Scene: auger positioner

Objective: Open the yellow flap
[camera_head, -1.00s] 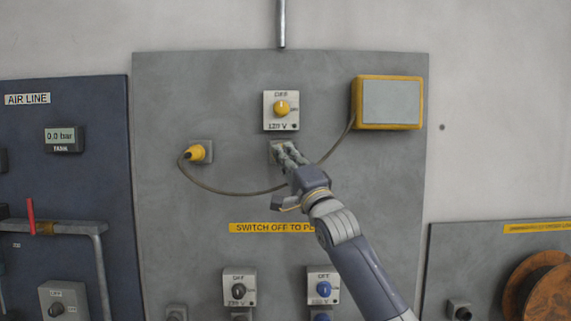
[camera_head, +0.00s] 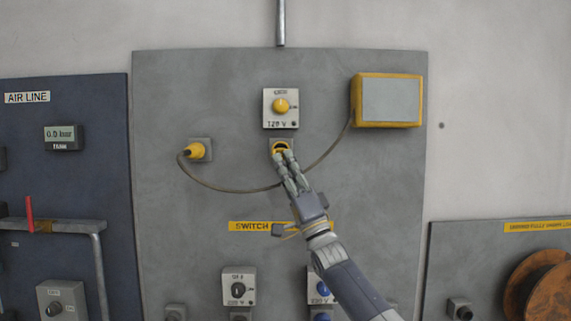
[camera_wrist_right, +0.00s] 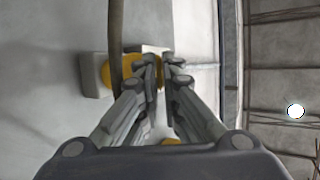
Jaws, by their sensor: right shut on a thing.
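The yellow-rimmed socket (camera_head: 281,144) sits on the grey panel just below the yellow switch. A dark opening shows inside its yellow ring, and the flap itself is mostly hidden behind my fingertips. My right gripper (camera_head: 284,158) reaches up from below to the socket's lower edge and is shut on the yellow flap. In the right wrist view, the fingers of my right gripper (camera_wrist_right: 163,64) are close together at the tips, and what is between them is hard to see. My left gripper is not in view.
A yellow plug (camera_head: 194,151) sits in a socket at the left. Its cable (camera_head: 232,191) hangs across the panel, behind my right fingers, up to a yellow-framed box (camera_head: 390,101). The yellow switch (camera_head: 281,106) is just above. The cable (camera_wrist_right: 116,45) passes close to my fingers.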

